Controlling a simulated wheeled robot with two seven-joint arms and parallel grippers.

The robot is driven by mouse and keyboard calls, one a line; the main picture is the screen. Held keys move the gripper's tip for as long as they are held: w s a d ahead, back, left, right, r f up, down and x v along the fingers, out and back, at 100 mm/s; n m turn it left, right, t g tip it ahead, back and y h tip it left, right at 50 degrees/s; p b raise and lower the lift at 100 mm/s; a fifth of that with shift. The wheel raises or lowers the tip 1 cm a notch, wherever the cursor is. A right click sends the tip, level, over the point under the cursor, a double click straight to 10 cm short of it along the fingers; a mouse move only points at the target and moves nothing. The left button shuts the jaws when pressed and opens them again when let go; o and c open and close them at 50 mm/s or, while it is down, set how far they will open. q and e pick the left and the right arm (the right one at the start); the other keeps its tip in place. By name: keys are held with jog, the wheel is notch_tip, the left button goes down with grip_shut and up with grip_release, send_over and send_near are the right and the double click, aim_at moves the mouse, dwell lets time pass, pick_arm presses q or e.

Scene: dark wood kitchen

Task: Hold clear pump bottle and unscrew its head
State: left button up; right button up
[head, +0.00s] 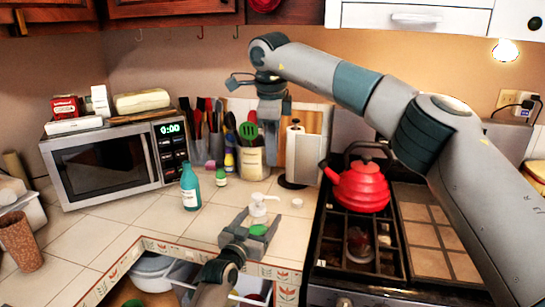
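The clear pump bottle (258,230) has a white pump head (260,207) and something green inside. It stands upright near the front edge of the counter. My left gripper (256,222) comes up from below, with one finger on each side of the bottle. I cannot tell whether the fingers press on it. The pump head is on the bottle, above the fingers. My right gripper (273,117) points down, well above and behind the bottle, in front of the utensils. It is apart from the bottle; its finger gap is not clear.
A teal bottle (190,187) and a small green bottle (221,177) stand to the left. A utensil crock (251,162) and a paper towel holder (294,158) are behind. A red kettle (361,188) sits on the stove at right. A microwave (103,165) is at left.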

pick_arm(q)
jog(key=b+v, duration=0.2)
jog(key=v, duration=1.3)
